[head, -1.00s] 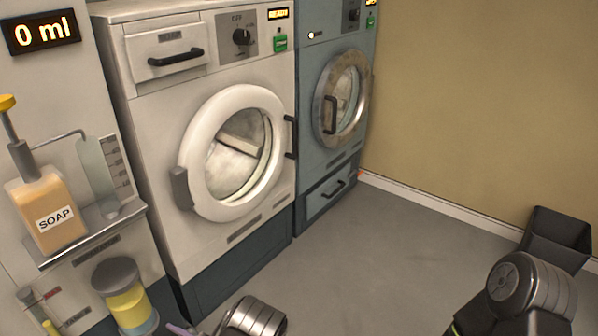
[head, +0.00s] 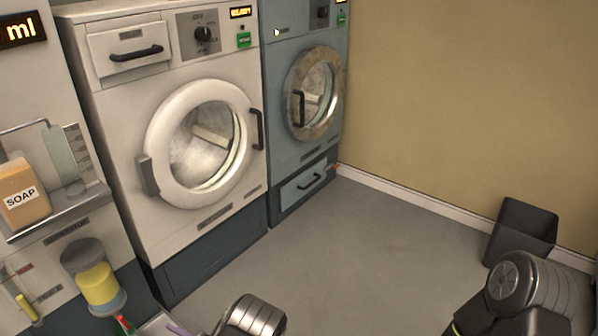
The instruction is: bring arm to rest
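Part of my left arm (head: 250,316) shows as a rounded metal link at the bottom edge, left of the middle. Part of my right arm (head: 525,290) shows at the bottom right, in front of the dark bin. Neither gripper's fingers are in view, so I cannot see whether they hold anything. Both arm parts appear clear of the machines.
A white machine (head: 128,178) and a blue-grey machine (head: 280,150) have shut round doors. Left are a soap bottle (head: 22,205) on a shelf and a yellow container (head: 98,285). A dark bin (head: 520,232) stands by the wall. The middle floor (head: 370,250) is clear.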

